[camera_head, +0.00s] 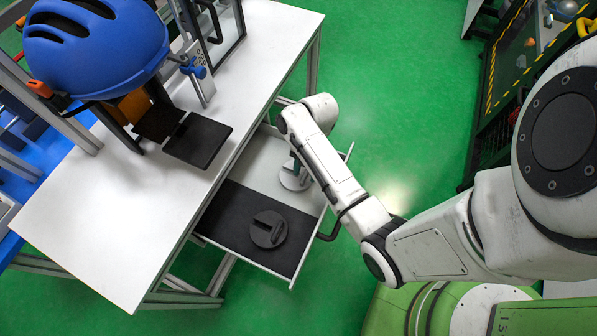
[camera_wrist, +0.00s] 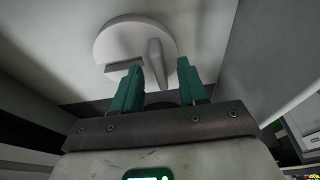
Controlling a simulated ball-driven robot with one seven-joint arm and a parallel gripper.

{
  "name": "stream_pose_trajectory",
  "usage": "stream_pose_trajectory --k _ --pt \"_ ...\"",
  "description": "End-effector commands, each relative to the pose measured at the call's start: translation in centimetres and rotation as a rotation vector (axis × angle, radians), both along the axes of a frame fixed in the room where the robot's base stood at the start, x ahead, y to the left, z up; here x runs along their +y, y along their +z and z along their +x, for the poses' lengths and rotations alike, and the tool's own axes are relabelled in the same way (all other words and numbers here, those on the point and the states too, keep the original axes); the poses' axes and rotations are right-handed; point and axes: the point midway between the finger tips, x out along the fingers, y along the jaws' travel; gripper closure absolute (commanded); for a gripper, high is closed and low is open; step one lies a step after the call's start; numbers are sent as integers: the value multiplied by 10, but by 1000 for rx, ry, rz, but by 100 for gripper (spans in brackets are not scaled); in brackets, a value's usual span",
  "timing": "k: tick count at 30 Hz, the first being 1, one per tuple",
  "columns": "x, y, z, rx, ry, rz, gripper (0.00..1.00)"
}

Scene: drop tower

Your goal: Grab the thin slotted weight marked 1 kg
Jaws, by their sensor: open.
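A pale round slotted weight (camera_head: 296,180) lies on the bare light floor of an open drawer. In the wrist view the pale weight (camera_wrist: 112,42) shows an upright grey ridge (camera_wrist: 156,60). My gripper (camera_head: 294,167) points down over this weight. In the wrist view my open gripper (camera_wrist: 163,66) has its teal fingers on either side of the ridge; I cannot tell if they touch it. A dark slotted weight (camera_head: 268,230) with a raised bar lies on the black mat. No 1 kg marking is readable on either weight, and their thickness is hard to judge.
The drawer's black mat (camera_head: 238,214) fills its near part. A white tabletop (camera_head: 110,215) overhangs the drawer's left side. A blue helmet (camera_head: 95,45) and a dark plate (camera_head: 197,140) stand above the table. Green floor is open right of the drawer.

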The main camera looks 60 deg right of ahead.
Motion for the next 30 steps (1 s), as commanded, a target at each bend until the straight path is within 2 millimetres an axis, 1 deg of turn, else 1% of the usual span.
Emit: stream_pose_trajectory --k 2,8,21,22,30 --pt "1 -3 0 0 -1 0 57" --pt "1 -3 0 0 0 -1 57" --pt "1 -3 0 0 0 -1 99" --pt "1 -3 0 0 0 -1 100" --pt "1 -3 0 0 -1 -1 100"
